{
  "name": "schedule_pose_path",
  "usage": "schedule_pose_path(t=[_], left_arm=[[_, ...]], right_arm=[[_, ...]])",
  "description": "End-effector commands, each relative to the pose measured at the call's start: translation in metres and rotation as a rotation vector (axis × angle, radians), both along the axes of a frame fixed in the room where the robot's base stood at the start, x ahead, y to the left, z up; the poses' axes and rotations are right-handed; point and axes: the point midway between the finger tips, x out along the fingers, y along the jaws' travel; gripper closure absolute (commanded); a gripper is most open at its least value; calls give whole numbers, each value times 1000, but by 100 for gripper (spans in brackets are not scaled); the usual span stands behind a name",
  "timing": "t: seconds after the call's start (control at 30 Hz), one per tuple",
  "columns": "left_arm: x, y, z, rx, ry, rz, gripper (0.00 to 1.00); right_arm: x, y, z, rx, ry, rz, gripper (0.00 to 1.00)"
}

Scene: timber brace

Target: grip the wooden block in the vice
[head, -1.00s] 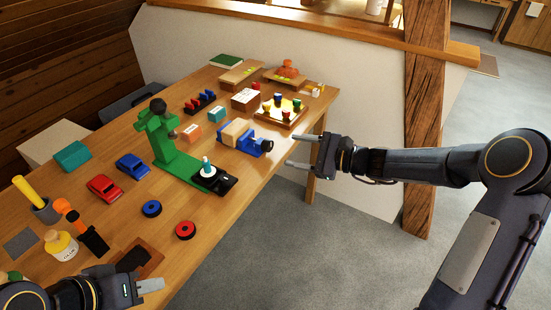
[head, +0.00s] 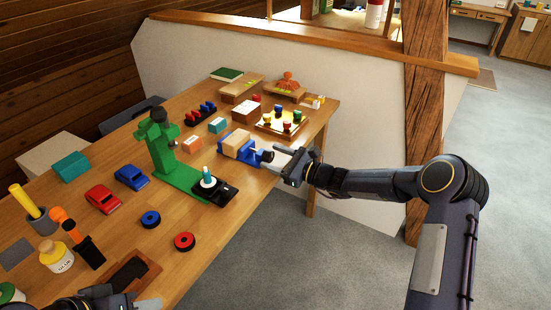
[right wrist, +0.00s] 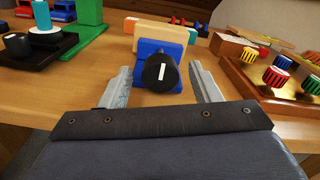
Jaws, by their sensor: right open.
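The blue vice (head: 252,155) stands near the table's right edge, and the tan wooden block (head: 236,142) sits at its jaws. I cannot tell whether the jaws touch the block. The vice's black knob (right wrist: 160,72) with a white mark faces my right gripper (head: 281,158). In the right wrist view the open, empty fingers (right wrist: 160,82) stand on either side of the knob, apart from it. The block (right wrist: 161,30) shows above and behind the vice there. My left gripper (head: 145,304) is at the bottom left, partly cut off, and its opening is unclear.
A green stand (head: 165,158) and a black base with a white-and-teal piece (head: 208,181) are left of the vice. A tray with coloured knobs (head: 267,125) is behind it. Blue (head: 150,219) and red (head: 184,241) rings lie nearer. The floor right of the table is clear.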

Motion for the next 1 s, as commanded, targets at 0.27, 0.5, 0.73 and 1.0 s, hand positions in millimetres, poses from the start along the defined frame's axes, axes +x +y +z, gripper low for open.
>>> schedule_pose_path(t=[0.27, 0.5, 0.73, 1.0], left_arm=[[0, 0, 0, 0, 0, 0, 64], [0, 0, 0, 0, 0, 0, 64], [0, 0, 2, 0, 0, 0, 64], [0, 0, 13, 0, 0, 0, 64]], right_arm=[[0, 0, 0, 0, 0, 0, 56], [0, 0, 0, 0, 0, 0, 88], [0, 0, 1, 11, 15, 0, 88], [0, -1, 2, 92, 126, 0, 88]])
